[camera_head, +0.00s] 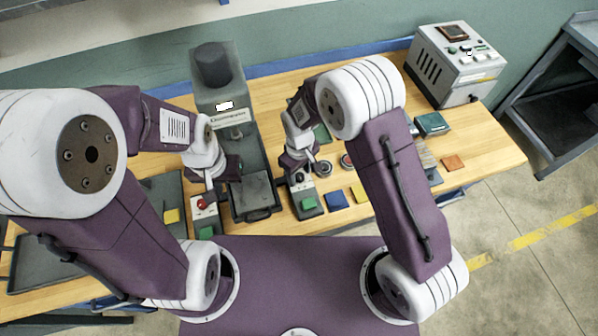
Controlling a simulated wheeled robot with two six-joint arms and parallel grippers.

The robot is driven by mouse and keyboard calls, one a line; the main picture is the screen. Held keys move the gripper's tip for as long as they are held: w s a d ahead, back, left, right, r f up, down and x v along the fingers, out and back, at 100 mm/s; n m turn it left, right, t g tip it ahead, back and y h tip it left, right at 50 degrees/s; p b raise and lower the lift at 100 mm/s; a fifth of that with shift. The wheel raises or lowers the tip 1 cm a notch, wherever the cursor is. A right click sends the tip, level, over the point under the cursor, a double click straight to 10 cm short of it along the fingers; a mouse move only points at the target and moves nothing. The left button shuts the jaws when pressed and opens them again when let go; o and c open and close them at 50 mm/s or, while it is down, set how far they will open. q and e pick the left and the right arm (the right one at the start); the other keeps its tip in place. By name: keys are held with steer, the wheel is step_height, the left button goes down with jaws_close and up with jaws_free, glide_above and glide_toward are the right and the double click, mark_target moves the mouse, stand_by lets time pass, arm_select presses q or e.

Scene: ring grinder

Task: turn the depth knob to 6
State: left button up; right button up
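A grey grinder (232,112) with a dark cylinder on top stands at the back of the wooden table. A small control box with a green pad (309,204) sits right of the grinder's front tray. A small dark knob (299,178) seems to show on its upper part; its number marks are too small to read. My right gripper (297,168) is directly above or at this box, pointing down; I cannot tell whether it touches the knob. My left gripper (212,186) is just above a box with a red button (202,203). The fingers of both are too small to judge.
A white instrument box (455,66) stands at the back right. A dark tray (38,268) lies at the left. Bare wood is free at the right.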

mark_target(300, 176)
step_height(300, 176, up, 9)
steer(key=b, duration=0.1)
stand_by(0.5)
stand_by(0.3)
